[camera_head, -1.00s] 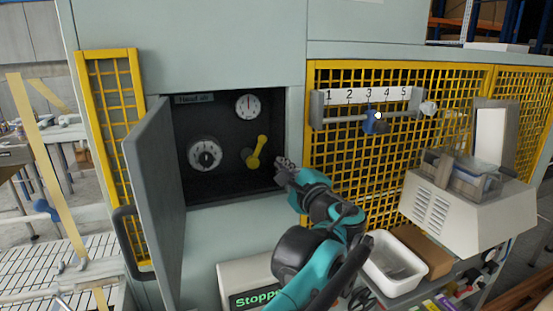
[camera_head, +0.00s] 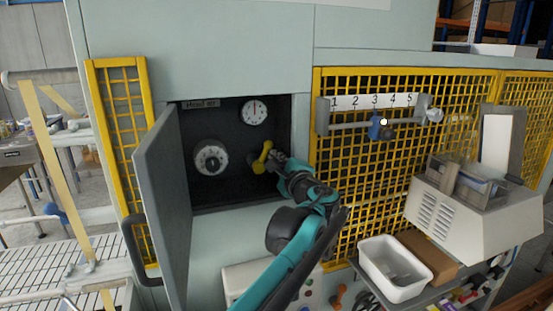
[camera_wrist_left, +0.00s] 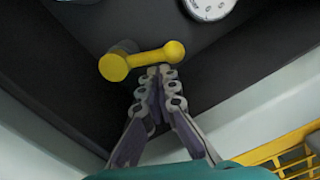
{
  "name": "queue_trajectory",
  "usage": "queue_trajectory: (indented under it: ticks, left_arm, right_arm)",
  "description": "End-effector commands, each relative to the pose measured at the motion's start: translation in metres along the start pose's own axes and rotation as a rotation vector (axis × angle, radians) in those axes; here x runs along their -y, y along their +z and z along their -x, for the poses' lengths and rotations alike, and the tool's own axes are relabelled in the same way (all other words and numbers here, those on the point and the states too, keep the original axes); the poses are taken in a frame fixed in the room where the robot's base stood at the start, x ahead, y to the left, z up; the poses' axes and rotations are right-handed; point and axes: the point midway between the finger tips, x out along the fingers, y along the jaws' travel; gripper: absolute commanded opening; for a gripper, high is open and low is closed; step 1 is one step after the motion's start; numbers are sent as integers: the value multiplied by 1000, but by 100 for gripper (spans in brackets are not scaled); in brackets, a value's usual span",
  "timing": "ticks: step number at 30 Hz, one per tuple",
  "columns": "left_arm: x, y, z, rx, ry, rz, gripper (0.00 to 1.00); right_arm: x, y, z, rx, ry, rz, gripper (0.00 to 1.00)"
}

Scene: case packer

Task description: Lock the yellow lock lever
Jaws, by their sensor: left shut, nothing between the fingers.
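In the left wrist view the lever (camera_wrist_left: 142,59) lies across the picture, hub at left and ball knob at right. My left gripper (camera_head: 277,159) is at its right side. In the wrist view the shut, empty fingertips (camera_wrist_left: 160,70) are right by the lever's bar near the knob; I cannot tell whether they touch. My right gripper is not in view.
The grey cabinet door (camera_head: 163,205) stands open at the left. A dial knob (camera_head: 210,157) and a gauge (camera_head: 254,112) share the dark recess. A yellow mesh guard (camera_head: 350,190) is to the right, with a white bin (camera_head: 395,268) on a cart below.

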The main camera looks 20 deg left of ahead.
Motion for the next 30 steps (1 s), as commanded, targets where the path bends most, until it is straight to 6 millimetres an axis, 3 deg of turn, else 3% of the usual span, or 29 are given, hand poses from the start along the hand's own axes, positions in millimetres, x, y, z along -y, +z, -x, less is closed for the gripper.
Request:
queue_trajectory:
  ticks: [20,30]
  left_arm:
    - [2,6,0,1,6,106,0]
    - [5,16,-1,2,14,267,0]
  right_arm:
    - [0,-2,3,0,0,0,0]
    - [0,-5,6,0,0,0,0]
